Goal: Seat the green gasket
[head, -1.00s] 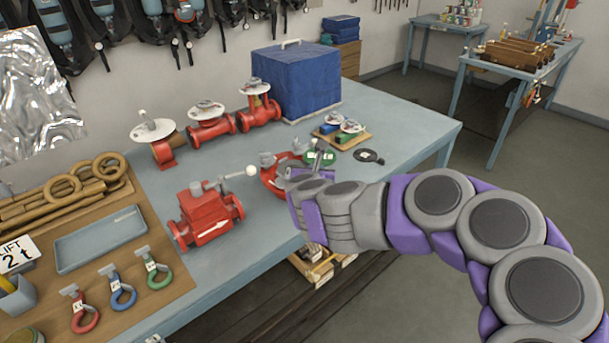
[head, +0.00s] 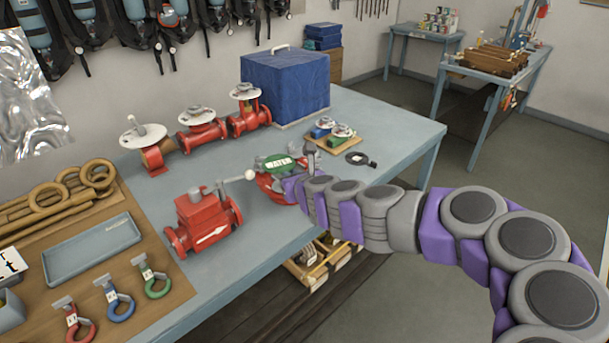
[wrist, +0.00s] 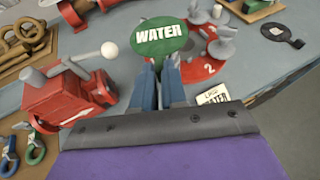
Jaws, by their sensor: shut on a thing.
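The green gasket (wrist: 160,38) is a flat disc marked "WATER" in the wrist view. My gripper (wrist: 172,72) is shut on its near edge. In the head view the gasket (head: 277,163) is over the red flange assembly (head: 266,183), with my gripper (head: 296,186) to its right and near side. The red flange (wrist: 197,62), marked "2", shows behind and right of the gasket in the wrist view. I cannot tell whether gasket and flange touch. The gasket hides part of the flange.
A red valve (head: 207,218) with a white-knobbed lever stands left of the flange. A black tabbed disc (head: 361,159) and a small board of valves (head: 347,142) lie to the right. A blue box (head: 286,88) stands behind.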

